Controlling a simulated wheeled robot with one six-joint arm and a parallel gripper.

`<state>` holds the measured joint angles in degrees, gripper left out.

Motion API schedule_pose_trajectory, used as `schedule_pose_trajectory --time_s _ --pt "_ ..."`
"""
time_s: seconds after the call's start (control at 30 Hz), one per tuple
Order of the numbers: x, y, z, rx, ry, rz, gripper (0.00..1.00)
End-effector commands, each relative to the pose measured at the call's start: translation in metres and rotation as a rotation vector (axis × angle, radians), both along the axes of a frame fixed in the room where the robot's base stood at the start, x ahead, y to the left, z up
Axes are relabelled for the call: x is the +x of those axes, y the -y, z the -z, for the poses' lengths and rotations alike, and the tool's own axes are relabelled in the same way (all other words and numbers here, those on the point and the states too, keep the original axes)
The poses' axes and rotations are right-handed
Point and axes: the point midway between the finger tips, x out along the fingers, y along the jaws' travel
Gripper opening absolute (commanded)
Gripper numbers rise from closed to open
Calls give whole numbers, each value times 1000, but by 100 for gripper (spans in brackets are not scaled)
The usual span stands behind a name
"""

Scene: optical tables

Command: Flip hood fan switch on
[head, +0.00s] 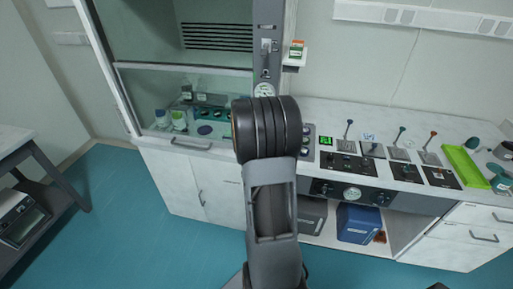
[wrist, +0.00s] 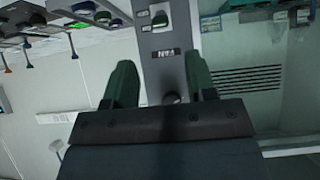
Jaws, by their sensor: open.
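The hood fan switch (head: 266,45) is a small light lever on the grey post at the right of the fume hood. In the wrist view, which is upside down, a dark rounded switch part (wrist: 172,98) shows beside the FAN label (wrist: 165,54). My gripper (wrist: 162,82) is open and empty, with its green-padded fingers on either side of the post's face. The switch part lies between the fingers in the picture; I cannot tell whether they touch it. Its on or off position is unclear. In the head view my arm hides the gripper.
The fume hood (head: 185,72) has a glass sash with bottles behind it. A dark round knob (wrist: 160,20) is on the same post. The counter at right holds several levers and a green tray (head: 464,166).

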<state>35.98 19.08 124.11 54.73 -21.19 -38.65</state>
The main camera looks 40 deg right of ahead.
Motion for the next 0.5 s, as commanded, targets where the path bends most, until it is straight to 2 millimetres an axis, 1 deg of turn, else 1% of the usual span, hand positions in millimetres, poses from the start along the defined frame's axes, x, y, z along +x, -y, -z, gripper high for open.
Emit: schedule_pose_trajectory --time_s 0.03,0.2,0.5 --pt "-3 -6 -8 -1 2 0 51" --pt "-11 -19 -19 -2 1 0 51" --pt "-16 -26 -24 0 0 0 51"
